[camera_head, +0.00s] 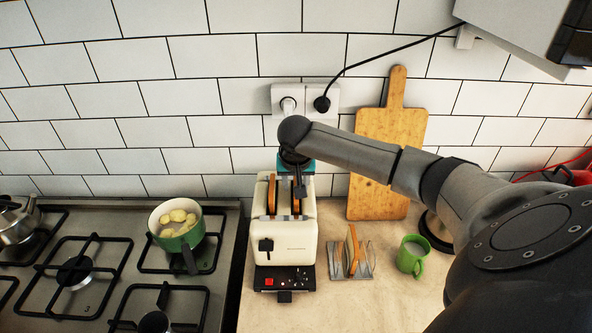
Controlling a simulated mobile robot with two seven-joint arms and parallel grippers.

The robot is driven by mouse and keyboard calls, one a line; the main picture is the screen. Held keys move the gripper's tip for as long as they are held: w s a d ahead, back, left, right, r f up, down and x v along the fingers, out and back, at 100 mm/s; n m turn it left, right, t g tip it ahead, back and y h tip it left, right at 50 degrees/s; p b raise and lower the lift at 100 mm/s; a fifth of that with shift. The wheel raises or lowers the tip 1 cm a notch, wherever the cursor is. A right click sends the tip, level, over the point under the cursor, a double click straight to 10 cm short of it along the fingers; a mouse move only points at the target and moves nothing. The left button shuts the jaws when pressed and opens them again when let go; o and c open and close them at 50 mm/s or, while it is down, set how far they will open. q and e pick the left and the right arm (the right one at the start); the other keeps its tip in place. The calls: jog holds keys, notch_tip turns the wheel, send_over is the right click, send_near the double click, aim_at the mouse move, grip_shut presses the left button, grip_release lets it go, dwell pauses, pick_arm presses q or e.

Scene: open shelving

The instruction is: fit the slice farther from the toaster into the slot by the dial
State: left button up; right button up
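The cream toaster (284,236) stands on the counter, with a lever on its front and a dark control panel (284,279) with a red button below. Brown bread shows in its left slot (271,194) and its right slot (296,204). A small wire rack (337,265) right of the toaster holds bread (352,244) standing upright; I cannot tell whether it is one slice or two. My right gripper (299,188) points down over the right slot, at the bread there. Its fingers are too small and dark to show whether they grip it. My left gripper is not in view.
A green mug (412,255) stands right of the rack. A wooden board (389,150) leans on the tiled wall behind. A hob with a green pot (177,227) is at left. A black cable runs to the wall socket. Front counter is clear.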

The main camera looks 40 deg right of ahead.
jog(key=v, duration=1)
jog(key=shift+r, duration=0.25)
jog(key=shift+s+a+f, duration=0.1)
jog(key=shift+a, duration=0.05)
